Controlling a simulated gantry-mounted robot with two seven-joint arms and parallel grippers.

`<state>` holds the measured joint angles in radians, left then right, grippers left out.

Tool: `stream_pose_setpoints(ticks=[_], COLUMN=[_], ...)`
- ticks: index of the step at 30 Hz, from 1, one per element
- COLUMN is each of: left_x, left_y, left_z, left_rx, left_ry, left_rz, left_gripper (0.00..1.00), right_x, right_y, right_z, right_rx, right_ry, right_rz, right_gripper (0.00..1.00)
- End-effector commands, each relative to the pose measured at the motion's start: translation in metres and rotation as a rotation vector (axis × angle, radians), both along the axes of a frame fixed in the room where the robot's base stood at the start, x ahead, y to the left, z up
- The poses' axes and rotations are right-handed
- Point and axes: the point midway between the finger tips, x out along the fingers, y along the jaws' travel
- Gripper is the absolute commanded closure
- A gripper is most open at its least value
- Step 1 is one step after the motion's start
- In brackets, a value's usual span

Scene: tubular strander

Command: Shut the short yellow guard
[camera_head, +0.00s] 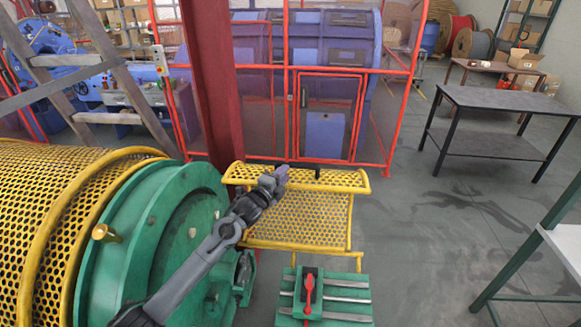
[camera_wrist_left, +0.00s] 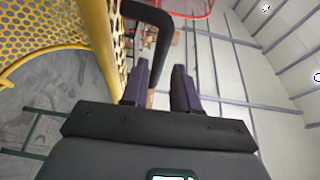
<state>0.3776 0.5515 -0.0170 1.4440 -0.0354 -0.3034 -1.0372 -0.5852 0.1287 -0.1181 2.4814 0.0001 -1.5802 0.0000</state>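The short yellow guard (camera_head: 300,218) is a perforated yellow panel with a tubular frame, standing open right of the big green housing (camera_head: 160,235). My left arm reaches up to its top rail, with the left gripper (camera_head: 276,180) at that rail's left part. In the left wrist view the guard's yellow mesh (camera_wrist_left: 45,35) and rail are at the left. Whether the handle touches a finger I cannot tell. My right gripper is not visible.
A long yellow mesh guard (camera_head: 50,215) covers the machine at the left. A green base with a red lever (camera_head: 308,290) sits below the short guard. A red column (camera_head: 215,80) and red fence stand behind. Open floor (camera_head: 420,250) lies to the right.

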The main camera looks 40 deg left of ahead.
Motion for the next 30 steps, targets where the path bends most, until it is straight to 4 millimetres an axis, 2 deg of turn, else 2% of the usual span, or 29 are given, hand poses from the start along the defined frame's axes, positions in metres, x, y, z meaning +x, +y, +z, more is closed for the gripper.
stream_pose_setpoints(ticks=[6, 12, 18, 28, 30], left_x=[0.033, 0.051, 0.060, 0.061, 0.061], left_y=[0.005, 0.009, 0.010, 0.010, 0.010], left_z=[0.000, -0.002, -0.001, -0.001, -0.001], left_rx=[-0.003, -0.001, -0.002, -0.001, -0.001], left_ry=[-0.002, 0.001, 0.000, 0.001, 0.001], left_rz=[0.000, 0.000, -0.001, -0.001, -0.001], left_gripper=[0.71, 0.71, 0.71, 0.71, 0.80], right_x=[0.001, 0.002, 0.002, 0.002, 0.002], right_y=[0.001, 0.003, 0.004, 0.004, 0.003], right_z=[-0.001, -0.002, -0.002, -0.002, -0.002], right_rx=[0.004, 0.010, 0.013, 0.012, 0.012], right_ry=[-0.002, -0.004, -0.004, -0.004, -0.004], right_rz=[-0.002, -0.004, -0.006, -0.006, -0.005], right_gripper=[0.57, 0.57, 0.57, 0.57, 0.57])
